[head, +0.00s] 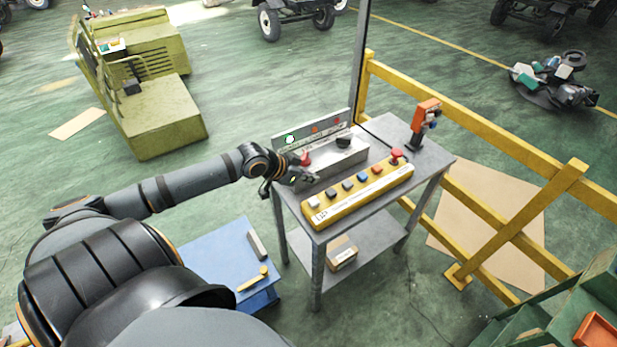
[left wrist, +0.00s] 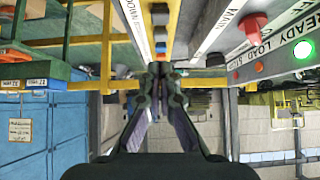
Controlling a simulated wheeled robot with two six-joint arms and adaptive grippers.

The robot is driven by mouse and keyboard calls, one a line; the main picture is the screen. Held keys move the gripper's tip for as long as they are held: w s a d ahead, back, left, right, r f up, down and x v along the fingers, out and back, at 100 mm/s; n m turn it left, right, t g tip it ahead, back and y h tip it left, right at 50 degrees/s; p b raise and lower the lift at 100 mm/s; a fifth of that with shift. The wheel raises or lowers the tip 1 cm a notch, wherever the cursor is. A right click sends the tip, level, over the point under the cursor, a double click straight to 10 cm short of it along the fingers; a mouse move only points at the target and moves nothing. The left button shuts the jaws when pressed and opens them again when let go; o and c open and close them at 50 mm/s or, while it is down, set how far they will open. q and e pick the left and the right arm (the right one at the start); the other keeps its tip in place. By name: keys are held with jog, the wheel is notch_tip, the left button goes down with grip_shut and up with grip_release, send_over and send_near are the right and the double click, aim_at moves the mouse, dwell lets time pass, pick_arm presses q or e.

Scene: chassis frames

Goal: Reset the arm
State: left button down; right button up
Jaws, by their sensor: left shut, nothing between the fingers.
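My left arm reaches in from the left in the head view. Its gripper (head: 302,180) is over the near left part of a grey metal table (head: 335,222), beside a grey control box (head: 338,160) and the left end of a yellow button box (head: 358,194). In the left wrist view the gripper (left wrist: 160,72) has its fingertips together with nothing between them. The picture there looks upside down, with the yellow button box (left wrist: 140,22) beyond the fingertips. I cannot tell whether the fingers touch anything. My right gripper is not in view.
A lit green lamp (head: 290,139) shows on the grey upright panel. An orange tool (head: 424,118) stands at the table's back right corner. A yellow railing (head: 480,105) runs behind. A blue surface (head: 215,262) lies left of the table. Open green floor separates it from a green machine (head: 160,110).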

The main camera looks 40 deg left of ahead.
pick_arm(q)
jog(key=s+d+f+g+y, duration=0.1)
jog(key=s+d+f+g, duration=0.1)
jog(key=s+d+f, duration=0.7)
jog(key=s+r+n+g+y, duration=0.2)
jog(key=s+n+g+y, duration=0.1)
jog(key=s, duration=0.8)
jog(key=s+a+f+g+b, duration=0.1)
jog(key=s+a+f+b, duration=0.15)
jog(key=f, duration=1.45)
jog(key=s+a+f+b, duration=0.1)
jog(key=f+b, duration=0.2)
jog(key=f, duration=1.4)
jog(key=s+f+n+g+b, duration=0.1)
jog(key=s+f+b, duration=0.2)
jog(key=s+f, duration=1.4)
jog(key=shift+s+a+f+b, duration=0.3)
jog(key=shift+f+b, duration=0.05)
jog(key=shift+f, duration=0.05)
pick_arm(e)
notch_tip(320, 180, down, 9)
